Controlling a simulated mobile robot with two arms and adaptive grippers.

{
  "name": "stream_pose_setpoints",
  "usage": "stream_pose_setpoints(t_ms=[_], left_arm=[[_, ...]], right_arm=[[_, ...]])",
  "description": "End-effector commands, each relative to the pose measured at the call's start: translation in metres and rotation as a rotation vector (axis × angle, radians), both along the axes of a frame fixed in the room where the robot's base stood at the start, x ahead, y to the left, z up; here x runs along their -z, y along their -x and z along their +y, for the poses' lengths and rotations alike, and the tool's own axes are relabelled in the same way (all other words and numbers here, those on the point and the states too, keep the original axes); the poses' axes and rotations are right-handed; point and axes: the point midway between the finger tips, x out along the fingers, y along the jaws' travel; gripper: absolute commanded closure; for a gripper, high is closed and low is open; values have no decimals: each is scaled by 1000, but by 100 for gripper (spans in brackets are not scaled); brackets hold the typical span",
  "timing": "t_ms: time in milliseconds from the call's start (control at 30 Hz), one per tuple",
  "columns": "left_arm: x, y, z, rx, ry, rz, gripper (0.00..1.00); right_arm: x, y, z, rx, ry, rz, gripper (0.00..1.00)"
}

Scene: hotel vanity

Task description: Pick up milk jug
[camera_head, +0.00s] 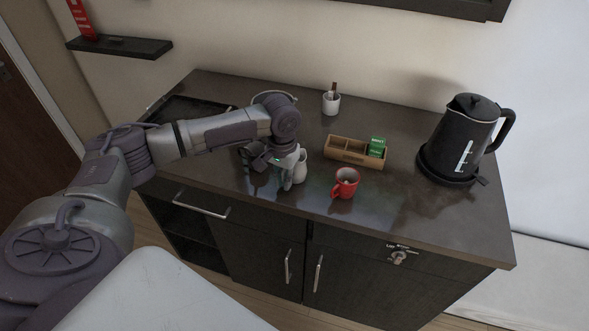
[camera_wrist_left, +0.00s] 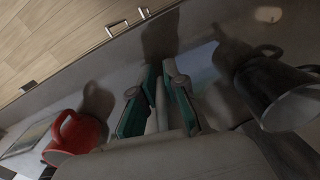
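My right gripper is in neither view.
Behind are a wooden box (camera_head: 344,156) and a white cup (camera_head: 331,103). A black kettle (camera_head: 464,137) stands right. The counter's front right is clear.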

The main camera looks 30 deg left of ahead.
Motion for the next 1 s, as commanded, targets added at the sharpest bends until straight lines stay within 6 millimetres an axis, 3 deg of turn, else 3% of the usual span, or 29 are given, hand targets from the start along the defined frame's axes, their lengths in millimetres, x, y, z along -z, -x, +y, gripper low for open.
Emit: stream_pose_setpoints(t_ms=[667,1000], left_arm=[[-2,-1,0,0,0,-2,100],[-21,-1,0,0,1,-5,100]], right_arm=[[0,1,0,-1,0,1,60],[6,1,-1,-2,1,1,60]])
